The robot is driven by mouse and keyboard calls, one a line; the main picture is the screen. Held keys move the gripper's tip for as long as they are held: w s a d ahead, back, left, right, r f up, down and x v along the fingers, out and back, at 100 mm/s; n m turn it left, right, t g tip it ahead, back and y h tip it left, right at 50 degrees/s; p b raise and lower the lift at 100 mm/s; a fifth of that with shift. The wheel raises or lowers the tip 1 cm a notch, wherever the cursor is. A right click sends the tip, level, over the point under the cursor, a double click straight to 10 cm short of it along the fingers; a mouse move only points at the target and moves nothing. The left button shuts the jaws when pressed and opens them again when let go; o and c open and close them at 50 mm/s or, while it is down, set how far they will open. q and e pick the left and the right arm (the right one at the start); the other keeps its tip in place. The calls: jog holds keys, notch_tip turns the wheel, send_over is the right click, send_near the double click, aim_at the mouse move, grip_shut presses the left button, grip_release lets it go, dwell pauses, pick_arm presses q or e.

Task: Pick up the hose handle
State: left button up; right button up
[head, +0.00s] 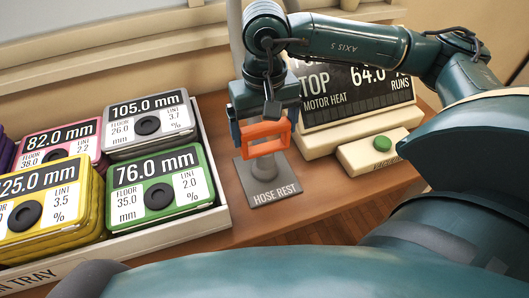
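The orange hose handle (262,146) is a rectangular loop above the dark grey hose rest plate (270,190), which is labelled HOSE REST. My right gripper (264,126) reaches over it from above, its blue fingers spread wide, one at the left and one at the right of the handle. The handle lies between or right beside the fingers; I cannot tell whether they press on it. A grey post shows behind the gripper and partly behind the handle. My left gripper is not in view.
A white tray (222,216) at left holds coloured, labelled boxes in several stacks, including green (160,188) and yellow (45,205). Right of the handle stand a dark display (355,100) and a pale box with a green button (381,144). A window sill runs behind.

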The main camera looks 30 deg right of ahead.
jog(key=shift+c, duration=1.3)
notch_tip(320, 180, up, 10)
jog(key=shift+r+b, duration=0.1)
jog(key=shift+b, duration=0.3)
jog(key=o, duration=0.5)
jog(key=c, duration=0.5)
